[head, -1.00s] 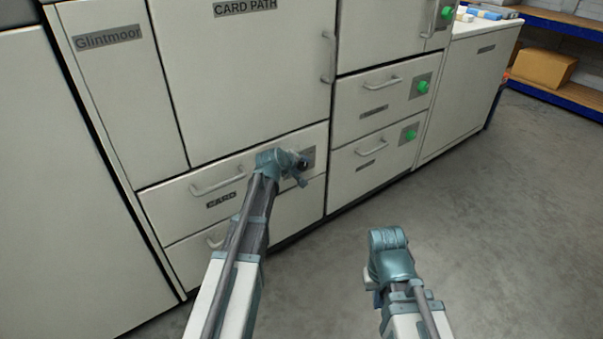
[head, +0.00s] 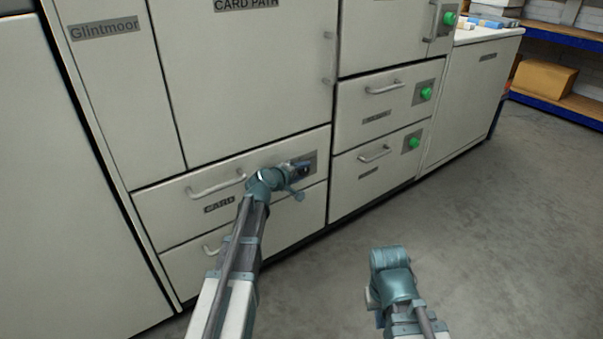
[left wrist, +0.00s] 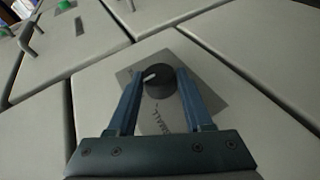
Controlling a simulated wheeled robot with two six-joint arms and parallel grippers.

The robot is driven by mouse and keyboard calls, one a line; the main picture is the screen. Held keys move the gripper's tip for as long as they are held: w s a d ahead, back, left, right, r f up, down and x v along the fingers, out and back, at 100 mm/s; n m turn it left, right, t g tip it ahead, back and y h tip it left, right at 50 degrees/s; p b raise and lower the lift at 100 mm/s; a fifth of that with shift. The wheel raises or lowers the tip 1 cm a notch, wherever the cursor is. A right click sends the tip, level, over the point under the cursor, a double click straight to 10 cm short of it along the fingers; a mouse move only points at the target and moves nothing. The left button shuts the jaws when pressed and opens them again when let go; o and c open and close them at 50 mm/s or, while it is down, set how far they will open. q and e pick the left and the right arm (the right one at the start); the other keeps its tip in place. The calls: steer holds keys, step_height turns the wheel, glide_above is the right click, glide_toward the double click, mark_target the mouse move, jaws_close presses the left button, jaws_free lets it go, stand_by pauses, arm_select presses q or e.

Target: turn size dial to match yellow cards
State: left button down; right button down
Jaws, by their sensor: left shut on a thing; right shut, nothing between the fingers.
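The size dial (left wrist: 160,84) is a round black knob with a white pointer mark, on a grey plate (left wrist: 213,88) with lettering that seems to read SMALL. My left gripper (left wrist: 158,76) has its two blue fingers on either side of the knob, shut on it. The white mark points toward the left finger in the left wrist view. In the head view the plate (head: 311,160) is on a white drawer front, and my left gripper (head: 300,171) partly covers the dial. My right gripper (head: 388,262) is shut and empty over the floor. I cannot make out yellow cards.
Green knobs (head: 426,94) sit on plates on the drawers to the right. Drawer handles (head: 217,186) stick out near my left arm. A white counter (head: 478,40) holds small boxes. Shelves with a cardboard box (head: 545,77) stand behind. The floor at right is clear.

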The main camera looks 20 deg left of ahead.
arm_select(q)
steer(key=c, duration=0.6)
jaws_free()
steer(key=p+v, duration=0.5)
steer(key=v, duration=0.8)
steer(key=shift+s+r, duration=0.2)
steer(key=shift+s, duration=0.15)
